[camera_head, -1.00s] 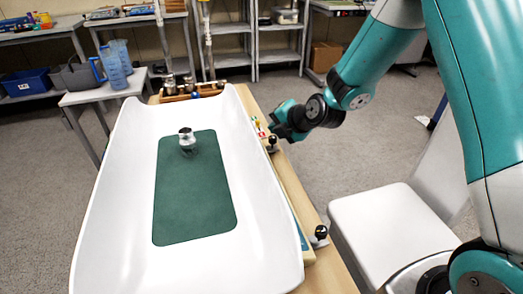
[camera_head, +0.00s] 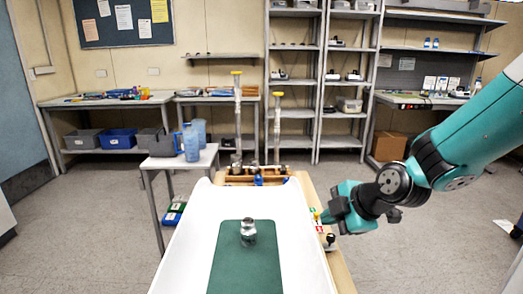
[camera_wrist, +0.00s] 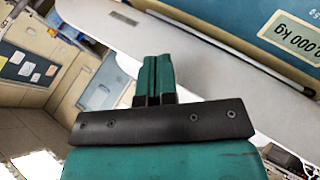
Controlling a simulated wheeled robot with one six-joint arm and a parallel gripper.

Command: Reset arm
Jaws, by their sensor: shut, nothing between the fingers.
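My arm reaches in from the right in the head view, with its elbow bent. My gripper (camera_head: 326,214) is beside the right edge of the white tray (camera_head: 186,232), close to a black-knobbed lever (camera_head: 330,239). In the wrist view my gripper's teal fingers (camera_wrist: 156,62) are pressed together with nothing between them. A small metal weight (camera_head: 248,231) stands on the green mat (camera_head: 240,271) inside the tray, well left of my gripper. I cannot tell whether my gripper touches the tray edge or the lever.
A small table (camera_head: 158,164) with blue jugs (camera_head: 190,142) stands left of the tray. A wooden holder (camera_head: 240,179) with metal weights is behind it. Metal shelves (camera_head: 296,113) and benches (camera_head: 99,101) line the back wall. The floor (camera_head: 440,236) right of the tray looks open.

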